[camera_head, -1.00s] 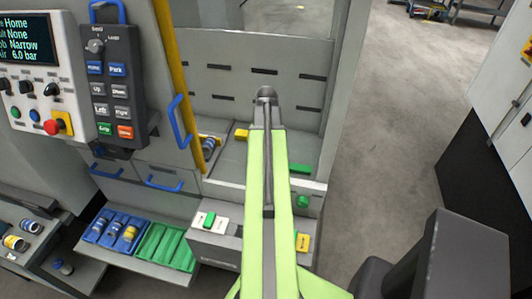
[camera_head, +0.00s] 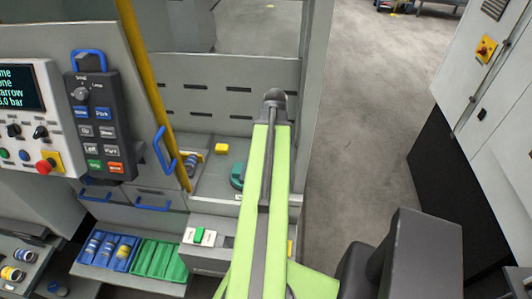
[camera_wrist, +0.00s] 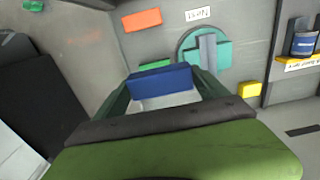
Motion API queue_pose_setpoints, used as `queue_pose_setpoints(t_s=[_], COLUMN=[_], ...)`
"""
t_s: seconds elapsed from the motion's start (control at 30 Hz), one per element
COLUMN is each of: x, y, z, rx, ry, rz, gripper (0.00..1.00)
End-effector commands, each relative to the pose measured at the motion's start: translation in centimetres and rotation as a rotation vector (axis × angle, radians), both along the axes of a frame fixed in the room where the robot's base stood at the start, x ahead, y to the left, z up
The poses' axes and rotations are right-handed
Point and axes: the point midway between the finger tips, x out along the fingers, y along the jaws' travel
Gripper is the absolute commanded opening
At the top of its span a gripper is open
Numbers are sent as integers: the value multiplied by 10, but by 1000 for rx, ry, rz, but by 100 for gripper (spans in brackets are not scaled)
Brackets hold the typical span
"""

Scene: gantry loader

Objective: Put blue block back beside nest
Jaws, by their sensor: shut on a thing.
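In the wrist view the blue block (camera_wrist: 160,81) is held crosswise between the green fingers of my gripper (camera_wrist: 162,88), which is shut on it. The nest (camera_wrist: 222,54) is a round teal fixture with a grey bar, beyond and right of the block. The label "Nest" (camera_wrist: 198,14), upside down, lies past it. I cannot tell the block's height above the floor of the bay. In the head view the nest (camera_head: 237,176) shows partly left of my green arm; my gripper and the blue block are hidden there.
A green block (camera_wrist: 156,65) lies just beyond the blue block, partly hidden. An orange block (camera_wrist: 142,19) lies farther left. A yellow block (camera_wrist: 250,89) lies right of the nest; it also shows in the head view (camera_head: 221,148). A blue banded cylinder (camera_wrist: 304,42) stands at far right.

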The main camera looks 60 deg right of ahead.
Motion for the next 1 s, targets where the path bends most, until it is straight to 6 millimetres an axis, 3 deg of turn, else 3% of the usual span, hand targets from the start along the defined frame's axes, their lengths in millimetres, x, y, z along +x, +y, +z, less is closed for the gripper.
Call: queue_pose_setpoints(t_s=[0.17,0.27,0.37,0.53,0.73,0.83,1.0], x=[1,10,37,103,175,189,194], y=[-4,-24,-43,-60,-50,-38,-33], z=[0,-2,-11,-30,-51,-54,-54], rx=[0,0,0,0,0,0,0], ry=[0,0,0,0,0,0,0], rz=[-53,-109,-139,-129,-40,-11,0], gripper=[34,34,34,34,34,34,34])
